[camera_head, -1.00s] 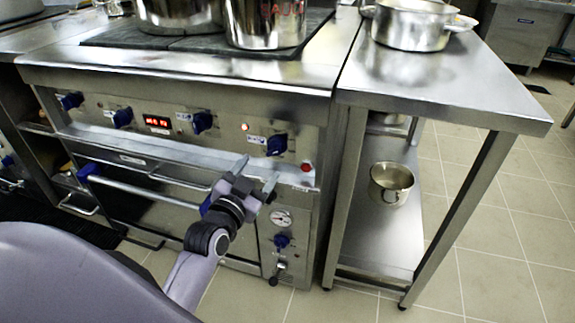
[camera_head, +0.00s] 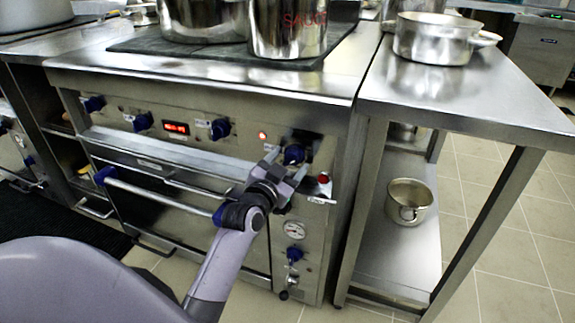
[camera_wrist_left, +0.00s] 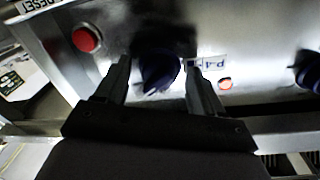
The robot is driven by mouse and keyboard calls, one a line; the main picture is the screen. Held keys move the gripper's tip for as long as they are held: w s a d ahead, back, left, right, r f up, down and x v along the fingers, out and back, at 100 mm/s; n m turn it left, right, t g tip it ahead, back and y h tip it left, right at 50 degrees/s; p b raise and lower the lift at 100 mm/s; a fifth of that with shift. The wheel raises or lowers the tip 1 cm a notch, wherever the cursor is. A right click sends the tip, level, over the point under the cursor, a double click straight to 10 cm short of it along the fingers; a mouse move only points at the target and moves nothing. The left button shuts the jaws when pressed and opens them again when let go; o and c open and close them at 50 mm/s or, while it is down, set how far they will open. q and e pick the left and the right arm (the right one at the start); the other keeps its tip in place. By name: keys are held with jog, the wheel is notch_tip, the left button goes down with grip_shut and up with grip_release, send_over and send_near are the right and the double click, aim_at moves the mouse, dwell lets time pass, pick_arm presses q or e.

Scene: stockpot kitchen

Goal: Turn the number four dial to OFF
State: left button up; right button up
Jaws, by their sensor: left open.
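The number four dial is the rightmost blue knob (camera_head: 294,154) in the upper row on the stove's front panel. In the left wrist view this dark blue dial (camera_wrist_left: 158,72) sits ahead, between my finger tips, with a label (camera_wrist_left: 208,63) marked like "P4" beside it. My left gripper (camera_head: 286,172) is open, just below and in front of the dial in the head view. In the left wrist view its fingers (camera_wrist_left: 160,85) lie on either side of the dial; I cannot tell whether they touch it. My right gripper is not in view.
A red button (camera_head: 323,178) is right of the dial; a lit indicator (camera_head: 262,135) is left. An oven handle (camera_head: 150,192) runs below the panel. Pots (camera_head: 290,30) stand on the cooktop. A steel table (camera_head: 470,95) with a pot (camera_head: 432,42) stands at right.

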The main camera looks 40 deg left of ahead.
pick_arm(q)
jog(key=c, duration=1.1)
jog(key=shift+o, duration=0.2)
